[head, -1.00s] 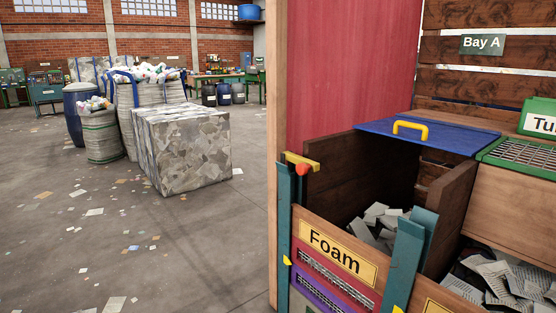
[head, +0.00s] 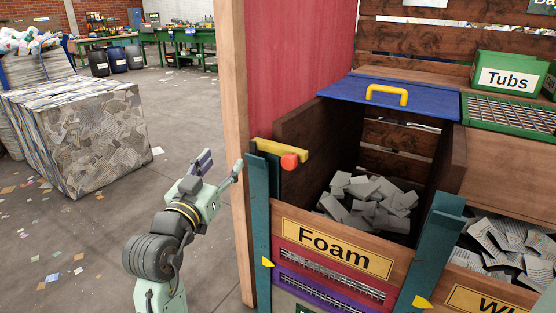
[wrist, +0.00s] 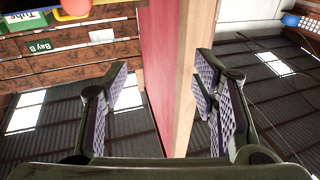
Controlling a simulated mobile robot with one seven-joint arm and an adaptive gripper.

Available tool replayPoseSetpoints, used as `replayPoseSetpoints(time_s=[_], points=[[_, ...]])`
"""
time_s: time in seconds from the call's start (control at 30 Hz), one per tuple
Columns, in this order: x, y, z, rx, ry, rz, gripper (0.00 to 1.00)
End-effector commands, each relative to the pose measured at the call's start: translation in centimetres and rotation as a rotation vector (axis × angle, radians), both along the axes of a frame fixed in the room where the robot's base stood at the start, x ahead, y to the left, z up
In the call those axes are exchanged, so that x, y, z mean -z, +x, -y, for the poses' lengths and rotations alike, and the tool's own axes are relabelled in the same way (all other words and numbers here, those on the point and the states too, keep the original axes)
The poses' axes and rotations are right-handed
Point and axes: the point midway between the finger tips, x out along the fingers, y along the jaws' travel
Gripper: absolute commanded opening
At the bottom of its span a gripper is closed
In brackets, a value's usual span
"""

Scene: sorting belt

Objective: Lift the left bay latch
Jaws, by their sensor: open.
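The left bay latch (head: 281,151) is a yellow bar with an orange-red knob, at the top of the teal left post of the Foam bay. In the head view the bar slopes slightly down to the right. My gripper (head: 221,166) is open and empty, left of the latch, with the wooden post edge between them in the picture. In the wrist view my spread fingers (wrist: 164,88) frame the red panel and wooden post. An orange-red knob (wrist: 75,7) shows at that view's top left, partly cut off, outside the fingers.
The Foam bay's front board (head: 332,247) and teal right post (head: 432,250) stand right of the latch. Grey pieces (head: 368,198) lie inside under a blue lid (head: 385,93) with a yellow handle. The wooden post (head: 235,130) rises close to my gripper. A paper bale (head: 85,140) stands left on open floor.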

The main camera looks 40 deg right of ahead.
Motion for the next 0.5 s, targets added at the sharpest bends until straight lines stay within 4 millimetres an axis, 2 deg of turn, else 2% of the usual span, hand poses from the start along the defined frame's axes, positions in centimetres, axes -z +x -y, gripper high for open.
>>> replayPoseSetpoints(time_s=[0.03, 0.13, 0.2, 0.3, 0.5], points=[[1.3, -1.6, 3.0, 0.086, 0.03, -0.032, 0.54], [3.2, -4.1, 6.5, 0.199, 0.076, -0.074, 0.54], [3.9, -5.1, 7.8, 0.243, 0.093, -0.087, 0.54], [4.2, -5.5, 8.9, 0.268, 0.103, -0.095, 0.54], [4.1, -4.3, 11.8, 0.269, 0.105, -0.097, 0.54]])
